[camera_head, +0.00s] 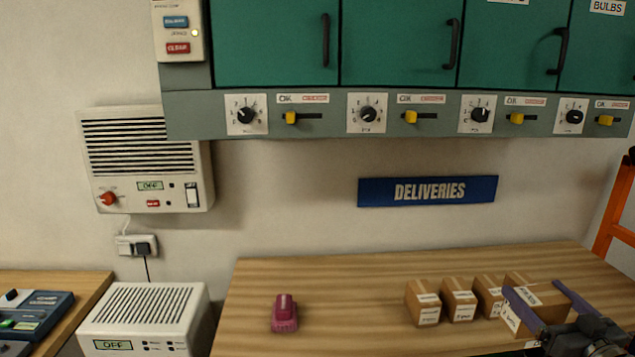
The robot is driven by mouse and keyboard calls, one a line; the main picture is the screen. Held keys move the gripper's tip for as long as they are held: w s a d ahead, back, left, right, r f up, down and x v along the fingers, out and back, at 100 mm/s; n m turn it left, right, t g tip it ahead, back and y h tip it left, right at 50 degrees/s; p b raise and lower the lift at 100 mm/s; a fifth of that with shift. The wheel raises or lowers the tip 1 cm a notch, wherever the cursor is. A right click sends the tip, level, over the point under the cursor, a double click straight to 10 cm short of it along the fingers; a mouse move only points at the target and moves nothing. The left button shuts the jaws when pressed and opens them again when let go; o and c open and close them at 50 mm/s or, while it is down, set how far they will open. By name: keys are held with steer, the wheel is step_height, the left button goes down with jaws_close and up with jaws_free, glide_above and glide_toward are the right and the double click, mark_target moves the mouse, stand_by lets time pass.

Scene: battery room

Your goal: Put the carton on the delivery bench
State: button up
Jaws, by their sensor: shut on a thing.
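My gripper (532,289) is at the lower right, its two purple-grey fingers on either side of a brown carton (541,299) with white labels. It is shut on this carton. The wooden delivery bench (345,285) stands below the blue DELIVERIES sign (427,191). The held carton shows over the right part of the bench. I cannot tell whether its base touches the top. My wrist and the lower picture edge hide part of it.
Several similar cartons stand in a row left of and behind the held one, including a leftmost carton (422,302). A magenta object (285,312) sits on the bench's left part. The middle is clear. Green cabinets (400,45) hang above; an orange frame (615,215) stands right.

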mark_target(553, 291)
steer(key=shift+s+d+r+m+h, duration=0.2)
steer(key=shift+d+r+m+h, duration=0.4)
steer(key=shift+d+r+h, duration=0.55)
steer(key=shift+d+f, duration=0.1)
steer(key=shift+d, duration=0.35)
steer(key=shift+w+d+m+h, duration=0.25)
steer(key=shift+m+h, duration=0.35)
steer(key=shift+h, duration=0.15)
steer(key=shift+w+f, duration=0.1)
steer(key=shift+w, duration=0.2)
steer(key=w+a+f+m+h, duration=0.1)
steer(key=w+a+f, duration=0.4)
steer(key=a, duration=0.1)
steer(key=w+a+f+h, duration=0.1)
steer(key=w+a+f, duration=0.35)
steer(key=a, duration=0.25)
steer(key=w+a+f+n+y, duration=0.1)
steer(key=a+f+y, duration=0.1)
steer(key=a, duration=0.9)
steer(key=w+a+f+n+y, duration=0.2)
steer(key=a+f+y, duration=0.1)
steer(key=a, duration=0.7)
steer(key=shift+w+a+f, duration=0.25)
steer(key=shift+a+f, duration=0.1)
steer(key=shift+f, duration=0.5)
steer(key=shift+a, duration=0.15)
